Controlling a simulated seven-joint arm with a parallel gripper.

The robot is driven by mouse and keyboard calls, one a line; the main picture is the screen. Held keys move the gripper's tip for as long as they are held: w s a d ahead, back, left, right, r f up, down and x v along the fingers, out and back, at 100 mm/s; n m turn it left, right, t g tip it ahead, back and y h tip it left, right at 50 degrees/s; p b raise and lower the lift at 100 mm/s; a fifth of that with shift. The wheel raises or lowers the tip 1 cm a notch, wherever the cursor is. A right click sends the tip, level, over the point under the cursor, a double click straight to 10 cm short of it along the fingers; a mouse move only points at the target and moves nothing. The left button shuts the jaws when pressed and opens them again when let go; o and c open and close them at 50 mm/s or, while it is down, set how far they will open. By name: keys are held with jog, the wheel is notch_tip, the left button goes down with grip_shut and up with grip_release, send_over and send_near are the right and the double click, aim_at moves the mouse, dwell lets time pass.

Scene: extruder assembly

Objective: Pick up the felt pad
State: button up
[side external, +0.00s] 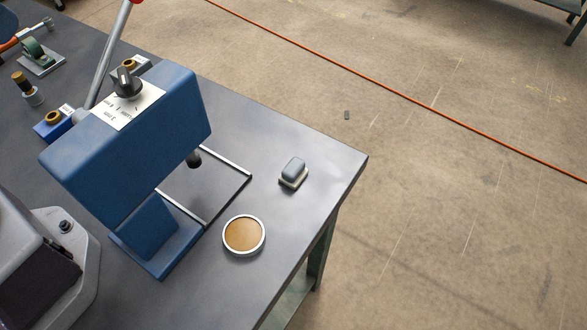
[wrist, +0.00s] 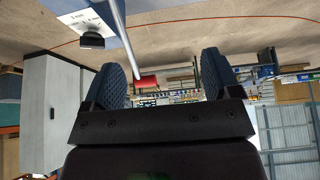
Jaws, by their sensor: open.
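My gripper (wrist: 162,76) shows in the wrist view, its two blue textured fingers wide apart with nothing between them. It does not show in the side external view. I cannot tell for sure which thing is the felt pad. A flat round tan disc (side external: 243,235) inside a pale rim lies on the dark table in front of the blue press. A small grey-blue rounded block (side external: 294,167) sits on a pale base near the table's right corner. Neither of these shows in the wrist view, and my gripper is apart from both.
The blue press (side external: 130,140) with a long lever stands on the dark table (side external: 310,155). Small parts (side external: 38,58) stand at the back left. The table's right edge drops to open floor.

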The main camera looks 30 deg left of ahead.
jog(key=w+d+r+m+g, duration=0.2)
jog(key=w+d+r+m, duration=0.55)
jog(key=w+r, duration=0.3)
jog(key=m+g, duration=0.4)
jog(key=m, duration=0.7)
send_over(293, 166)
notch_tip(293, 166, down, 6)
jog(key=shift+n, duration=0.25)
notch_tip(293, 166, down, 33)
jog(key=shift+a+f, duration=0.1)
jog(key=shift+f, duration=3.1)
jog(key=c, duration=1)
